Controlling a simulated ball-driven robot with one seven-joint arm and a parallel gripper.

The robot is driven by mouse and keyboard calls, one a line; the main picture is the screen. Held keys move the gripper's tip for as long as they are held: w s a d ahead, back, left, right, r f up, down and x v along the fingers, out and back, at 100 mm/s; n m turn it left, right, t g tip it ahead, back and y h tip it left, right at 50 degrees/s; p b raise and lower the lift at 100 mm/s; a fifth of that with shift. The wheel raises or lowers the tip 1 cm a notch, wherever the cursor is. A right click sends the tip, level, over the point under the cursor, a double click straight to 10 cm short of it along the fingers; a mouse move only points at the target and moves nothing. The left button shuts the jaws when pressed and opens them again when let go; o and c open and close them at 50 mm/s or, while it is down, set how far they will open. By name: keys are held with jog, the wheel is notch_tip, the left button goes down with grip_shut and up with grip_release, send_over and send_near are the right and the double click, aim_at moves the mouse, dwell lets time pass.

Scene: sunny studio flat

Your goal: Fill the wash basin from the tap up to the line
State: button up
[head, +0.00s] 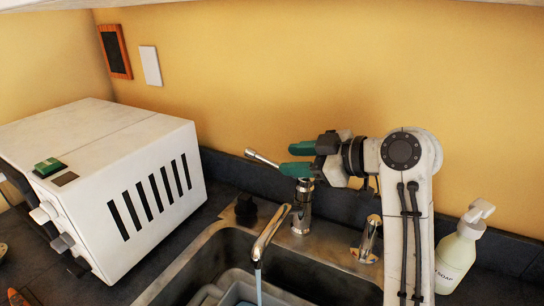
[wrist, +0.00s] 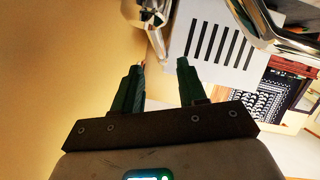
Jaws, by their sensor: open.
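The chrome tap (head: 272,236) stands behind the steel sink, and a stream of water (head: 258,286) runs from its spout. The tap's lever (head: 262,158) points up and left. The grey wash basin (head: 212,291) sits in the sink under the stream. Only its back part shows; the line and water level cannot be made out. My gripper (head: 294,160) has teal fingers, open, at the top of the tap beside the lever. In the wrist view my gripper (wrist: 160,78) has empty space between its fingers, with chrome tap parts beyond them.
A white slotted appliance (head: 110,180) fills the counter on the left. A soap bottle (head: 460,250) stands at the right, beyond my arm. The yellow wall is close behind.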

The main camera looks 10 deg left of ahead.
aim_at(269, 160)
jog(key=x, duration=0.8)
jog(key=shift+w+a+p, duration=0.1)
jog(key=shift+a+p, duration=0.2)
jog(key=shift+p, duration=0.1)
jog(key=shift+f, duration=0.1)
grip_shut()
